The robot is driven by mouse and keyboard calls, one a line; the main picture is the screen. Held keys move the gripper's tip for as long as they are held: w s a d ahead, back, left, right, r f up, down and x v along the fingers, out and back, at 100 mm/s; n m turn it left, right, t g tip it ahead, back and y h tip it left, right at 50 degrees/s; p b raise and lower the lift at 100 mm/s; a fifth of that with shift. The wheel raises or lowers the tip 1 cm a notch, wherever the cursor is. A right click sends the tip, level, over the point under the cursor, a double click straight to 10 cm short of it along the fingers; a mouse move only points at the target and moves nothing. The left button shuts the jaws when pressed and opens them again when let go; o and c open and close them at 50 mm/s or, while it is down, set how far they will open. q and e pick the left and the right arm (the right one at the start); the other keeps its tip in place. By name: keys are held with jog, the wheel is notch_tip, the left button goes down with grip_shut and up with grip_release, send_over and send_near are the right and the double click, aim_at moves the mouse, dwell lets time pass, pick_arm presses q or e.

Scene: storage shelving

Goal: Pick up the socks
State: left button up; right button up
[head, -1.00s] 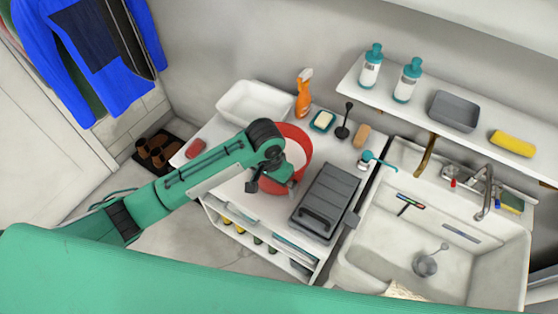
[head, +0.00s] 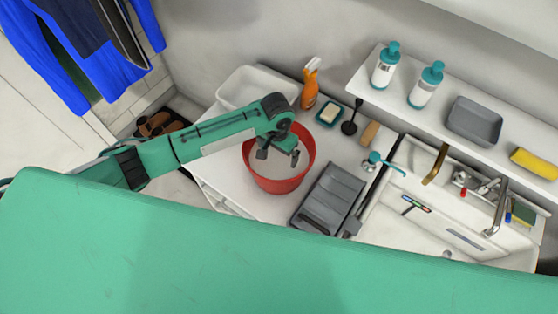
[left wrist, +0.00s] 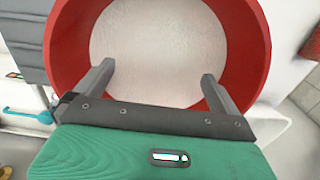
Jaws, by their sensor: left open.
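I see no socks that I can identify in the current views. My left gripper (head: 279,156) is open and empty over the red bucket (head: 279,184). In the left wrist view its two fingers (left wrist: 157,73) are apart and point into the red bucket (left wrist: 258,45). The bucket's inside looks pale and whitish, and no separate item shows in it. The gripper hides part of the bucket. My right gripper is not in view.
A white tub (head: 243,88), an orange spray bottle (head: 310,88) and a soap dish (head: 328,114) stand around the bucket. A dark grey lidded box (head: 329,197) lies right of it. The white sink (head: 410,232) is farther right, below a shelf with teal-capped bottles (head: 426,88).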

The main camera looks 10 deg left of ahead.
aim_at(279, 161)
pick_arm(q)
jog(key=shift+f, duration=0.7)
jog(key=shift+w+f, duration=0.1)
jog(key=shift+f, duration=0.25)
jog(key=shift+d+f+p, duration=0.1)
jog(key=shift+f+p, duration=0.55)
jog(key=shift+f, duration=0.15)
jog(key=f, duration=0.1)
jog(key=f+p, duration=0.1)
jog(key=f, duration=0.1)
jog(key=shift+w+d, duration=0.1)
jog(key=shift+w, duration=0.1)
jog(key=shift+f, duration=0.4)
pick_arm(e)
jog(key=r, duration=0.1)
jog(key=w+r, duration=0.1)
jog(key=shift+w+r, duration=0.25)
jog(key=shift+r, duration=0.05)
pick_arm(q)
jog(key=c, duration=1)
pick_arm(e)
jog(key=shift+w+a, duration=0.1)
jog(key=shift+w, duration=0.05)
